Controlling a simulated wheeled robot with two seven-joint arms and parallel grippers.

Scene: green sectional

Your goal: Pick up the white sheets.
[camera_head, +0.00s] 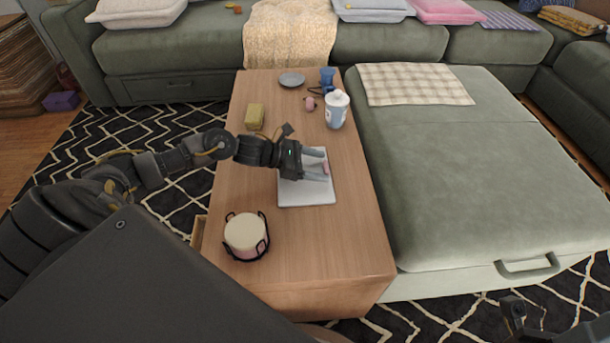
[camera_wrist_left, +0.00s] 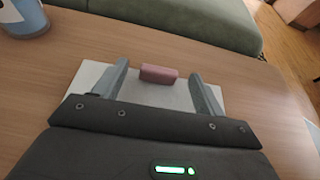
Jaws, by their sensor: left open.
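The white sheets (camera_head: 307,193) lie as a flat stack on the wooden coffee table, and they also show in the left wrist view (camera_wrist_left: 150,92). A small pink block (camera_wrist_left: 158,73) rests on or just beyond the far edge of the sheets; in the head view (camera_head: 326,168) it shows between my fingertips. My left gripper (camera_head: 326,165) is open above the sheets, its two grey fingers apart with nothing clamped between them. Its fingers and wrist hide part of the stack. Part of what seems to be my right arm shows at the bottom right, but its gripper's fingers cannot be made out.
The coffee table (camera_head: 350,235) also bears a white-and-blue canister (camera_head: 336,110), a yellow block (camera_head: 254,117), a round cream container in a black holder (camera_head: 247,236), a grey dish (camera_head: 291,79) and a blue mug (camera_head: 327,76). A green ottoman (camera_head: 470,180) adjoins its right side.

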